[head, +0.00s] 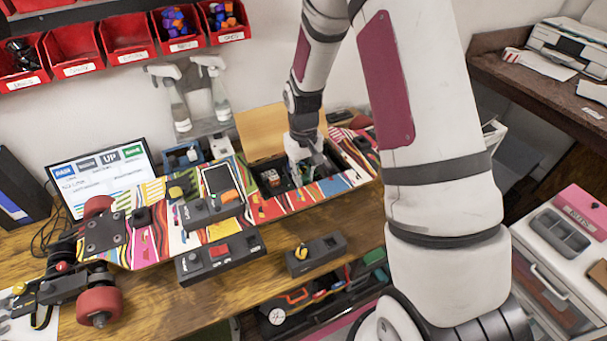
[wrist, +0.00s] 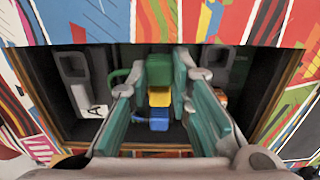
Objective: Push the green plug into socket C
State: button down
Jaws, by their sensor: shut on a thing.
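My gripper (head: 303,168) reaches down into a dark open compartment in the colourful skateboard deck (head: 345,182). In the wrist view my gripper (wrist: 160,78) is shut, with its fingertips on either side of a green block (wrist: 158,70), which appears to be the green plug. A yellow piece (wrist: 160,97) and a blue piece (wrist: 159,119) show in line below it. The green block's lower end is hidden, so I cannot tell whether it touches a socket. No letter C is readable in either view. In the head view the plug cannot be made out behind the fingers.
The compartment's rim (wrist: 75,148) stands close around my gripper. A tan panel (head: 262,133) stands open behind it. Dark control boxes (head: 220,252) lie in front of the deck. Red wheels (head: 100,303) are at the left, and spray bottles (head: 177,105) stand behind.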

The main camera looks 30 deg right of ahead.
jog(key=shift+f+b, duration=0.35)
jog(key=shift+f, duration=0.65)
dwell(1.7)
jog(key=c, duration=1.1)
grip_release()
jog(key=shift+r, duration=0.15)
jog(key=shift+r, duration=0.35)
jog(key=shift+r+p, duration=0.75)
jog(key=shift+r, duration=0.4)
jog(key=shift+r+p, duration=1.15)
jog(key=shift+r, duration=1.75)
